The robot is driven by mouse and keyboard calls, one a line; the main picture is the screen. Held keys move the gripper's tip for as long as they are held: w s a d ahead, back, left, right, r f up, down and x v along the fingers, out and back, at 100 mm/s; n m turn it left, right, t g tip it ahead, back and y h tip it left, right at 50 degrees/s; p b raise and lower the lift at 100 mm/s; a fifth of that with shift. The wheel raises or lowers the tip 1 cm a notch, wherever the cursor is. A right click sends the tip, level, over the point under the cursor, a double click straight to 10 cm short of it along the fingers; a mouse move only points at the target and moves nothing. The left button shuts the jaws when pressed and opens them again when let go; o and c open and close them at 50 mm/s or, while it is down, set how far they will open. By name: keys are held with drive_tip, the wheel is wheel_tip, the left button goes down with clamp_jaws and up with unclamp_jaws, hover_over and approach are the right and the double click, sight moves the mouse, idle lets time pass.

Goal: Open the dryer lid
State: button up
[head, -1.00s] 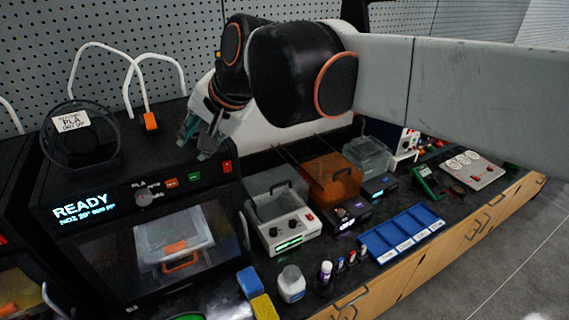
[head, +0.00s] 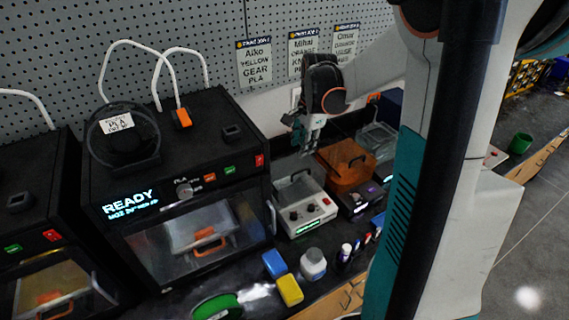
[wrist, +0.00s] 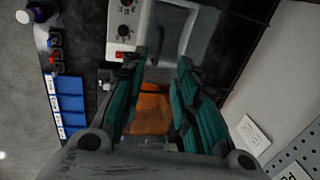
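A row of lidded boxes stands right of the printer; I cannot tell for certain which is the dryer. One is a white box (head: 308,216) with knobs and a clear lid (head: 296,188) with a dark handle. Beside it is a dark box with an orange see-through lid (head: 344,162). Both lids look shut. My gripper (head: 309,150) hangs above and behind these two boxes, apart from them. In the wrist view my gripper (wrist: 157,105) has its teal fingers spread. The orange lid (wrist: 152,112) shows between them, and the white box's clear lid (wrist: 180,35) lies beyond.
A black printer (head: 182,185) with a READY display stands left of the boxes. A further clear-lidded box (head: 376,138) stands to the right. A white bottle (head: 313,264) and blue and yellow blocks (head: 289,290) lie in front. A blue tray (wrist: 70,100) shows in the wrist view. A pegboard wall rises behind.

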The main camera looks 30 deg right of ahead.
drive_tip(key=b, duration=0.3)
hover_over(297, 181)
wheel_tip(297, 181, down, 13)
drive_tip(key=shift+w+r, duration=0.15)
drive_tip(key=shift+r, duration=0.05)
drive_tip(key=shift+c, duration=0.5)
clamp_jaws()
